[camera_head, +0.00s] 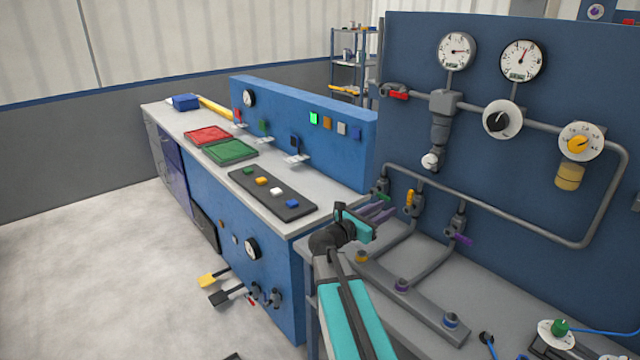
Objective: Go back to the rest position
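My gripper (360,220) shows in the head view at the end of my teal and black arm, low in the middle of the picture. It is near the right end of the blue workbench (340,218) and the left part of the grey bench with pipes. It appears raised above the bench surface. Purple strips lie just beyond its teal end; I cannot tell whether they are its fingers or part of the fittings behind. Its fingertips are too small and overlapped to judge the opening. I see no object clearly held.
A blue panel (540,100) with gauges and grey pipes stands at right. A grey rail (425,308) with coloured fittings lies beside my arm. The workbench carries a red tray (209,135), a green tray (230,152) and a black strip (240,182) with coloured blocks. Open floor is at left.

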